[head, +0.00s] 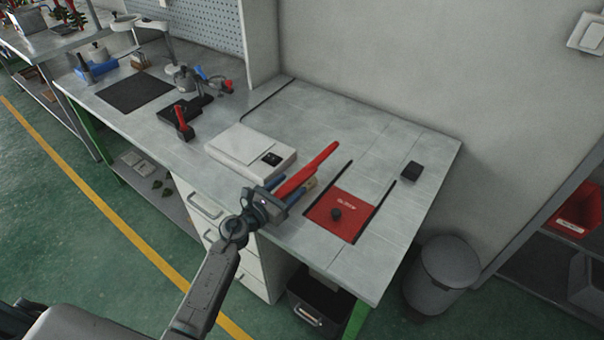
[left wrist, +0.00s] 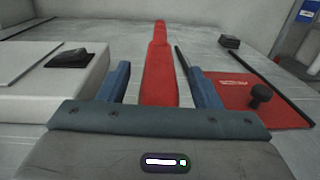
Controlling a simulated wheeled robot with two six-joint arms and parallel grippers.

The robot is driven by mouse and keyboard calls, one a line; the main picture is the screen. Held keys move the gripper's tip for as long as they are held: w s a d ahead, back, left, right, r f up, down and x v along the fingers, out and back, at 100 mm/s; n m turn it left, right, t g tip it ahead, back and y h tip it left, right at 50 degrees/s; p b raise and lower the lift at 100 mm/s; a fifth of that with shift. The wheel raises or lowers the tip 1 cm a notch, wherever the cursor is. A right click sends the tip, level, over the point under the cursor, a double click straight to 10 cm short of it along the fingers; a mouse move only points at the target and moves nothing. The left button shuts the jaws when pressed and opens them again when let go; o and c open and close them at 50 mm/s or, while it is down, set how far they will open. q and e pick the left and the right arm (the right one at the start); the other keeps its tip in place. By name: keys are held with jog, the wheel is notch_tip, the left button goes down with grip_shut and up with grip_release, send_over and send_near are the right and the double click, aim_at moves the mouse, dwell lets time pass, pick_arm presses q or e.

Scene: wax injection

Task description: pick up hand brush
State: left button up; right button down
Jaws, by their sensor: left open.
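The red hand brush (head: 318,165) is on the grey workbench, its long handle pointing towards the back wall. In the left wrist view the red brush (left wrist: 159,70) runs straight away from me, between the two blue fingers. My left gripper (head: 287,188) is open at the near end of the brush, with a visible gap on each side of it in the wrist view (left wrist: 158,75). The gripper partly covers the near end of the brush in the head view. I cannot tell whether the fingers are level with the brush or above it. My right gripper is not in view.
A white box-shaped device (head: 240,150) stands just left of the brush. A red mat (head: 350,222) with a black knob (head: 336,213) lies to the right, between dark strips. A small black block (head: 410,171) sits near the bench's right edge. A grey bin (head: 447,270) stands beyond.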

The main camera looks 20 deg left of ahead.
pick_arm(q)
jog(key=shift+c, duration=0.2)
jog(key=c, duration=1.2)
jog(key=shift+r, duration=0.1)
